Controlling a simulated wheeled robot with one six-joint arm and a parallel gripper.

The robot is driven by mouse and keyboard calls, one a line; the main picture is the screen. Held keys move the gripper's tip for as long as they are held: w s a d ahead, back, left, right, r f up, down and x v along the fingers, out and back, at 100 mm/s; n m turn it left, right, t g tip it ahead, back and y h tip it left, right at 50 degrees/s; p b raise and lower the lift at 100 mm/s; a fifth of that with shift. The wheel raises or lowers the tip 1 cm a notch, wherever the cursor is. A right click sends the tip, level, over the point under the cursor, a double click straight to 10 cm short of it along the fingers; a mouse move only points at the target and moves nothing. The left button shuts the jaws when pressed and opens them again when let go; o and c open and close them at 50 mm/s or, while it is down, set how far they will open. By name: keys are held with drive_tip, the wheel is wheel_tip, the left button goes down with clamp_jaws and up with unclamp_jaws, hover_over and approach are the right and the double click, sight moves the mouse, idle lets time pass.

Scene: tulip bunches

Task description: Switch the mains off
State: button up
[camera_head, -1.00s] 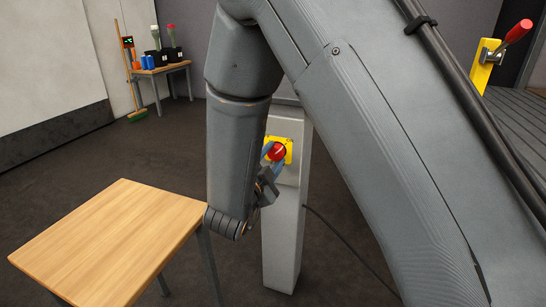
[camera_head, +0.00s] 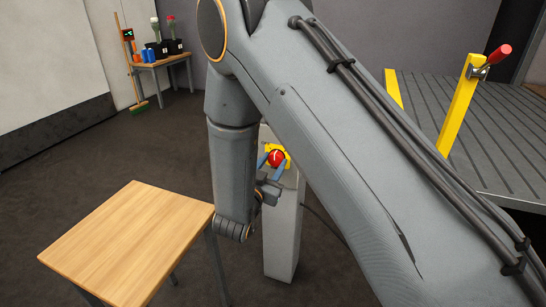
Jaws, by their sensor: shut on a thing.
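The mains switch is a round red knob (camera_head: 276,158) on a yellow plate (camera_head: 265,149), mounted on a pale grey post (camera_head: 284,235) in the middle of the view. My gripper (camera_head: 272,161) is at the knob, with its blue fingers on either side, shut on it. My arm covers the left edge and upper right part of the post. A white mark shows on the knob's face, but it is too small to read its position surely.
A wooden table (camera_head: 125,240) stands close by on the left. A yellow post (camera_head: 458,105) with a red-handled lever (camera_head: 499,54) stands by a ribbed grey platform (camera_head: 500,130) at right. A small table (camera_head: 160,62) with black pots and a broom (camera_head: 130,65) is at the back left.

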drive_tip(key=n+p, duration=0.3)
drive_tip(key=n, duration=0.1)
drive_tip(key=shift+r+n, duration=0.1)
drive_tip(key=shift+n, duration=0.2)
drive_tip(key=n+p, duration=0.3)
drive_tip(key=n, duration=0.1)
drive_tip(key=shift+n, duration=0.4)
drive_tip(key=o, duration=1)
drive_tip(key=shift+o, duration=0.2)
drive_tip(key=shift+s+a, duration=0.1)
drive_tip(key=v, duration=0.7)
drive_tip(key=shift+s, duration=0.25)
